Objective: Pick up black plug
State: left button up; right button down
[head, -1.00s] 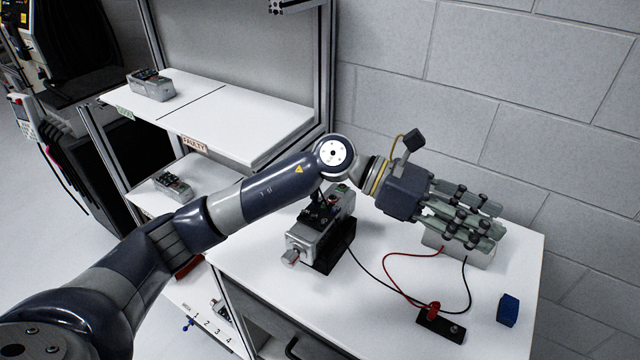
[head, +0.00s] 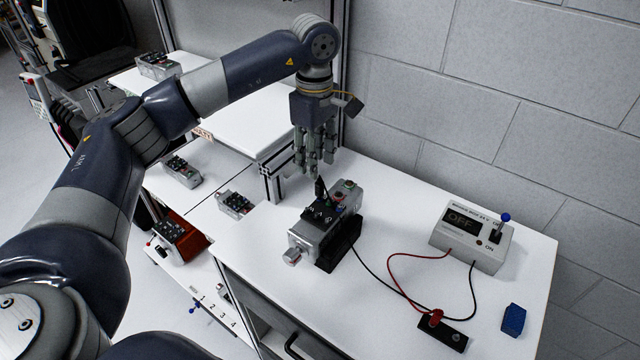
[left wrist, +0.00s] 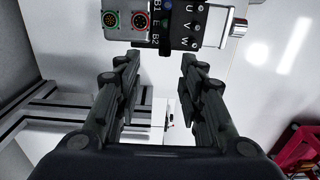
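The black plug (head: 320,187) stands upright on the terminal block of the grey servo unit (head: 313,232). In the left wrist view a dark upright part that looks like the plug (left wrist: 166,42) shows at the top, between the open fingers' directions and beyond their tips. My left gripper (head: 316,168) points down just above and behind the plug. In the left wrist view its fingers (left wrist: 157,62) are spread apart with nothing between them. My right gripper is not in view.
A grey power box (head: 472,240) reading OFF, with a blue-knobbed lever, stands at right. Red and black wires run to a black socket strip (head: 440,333) with a red plug. A blue block (head: 513,320) lies nearby. Shelves (head: 225,135) stand at left. The table's middle front is clear.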

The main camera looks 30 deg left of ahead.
aim_at(318, 181)
pick_arm(q)
jog(key=f+p, duration=0.2)
jog(key=f, duration=0.1)
jog(key=d+f+p, duration=0.1)
jog(key=f, duration=0.1)
jog(key=shift+s+f, duration=0.15)
jog(key=shift+s, duration=0.25)
jog(key=shift+f, duration=0.55)
grip_shut()
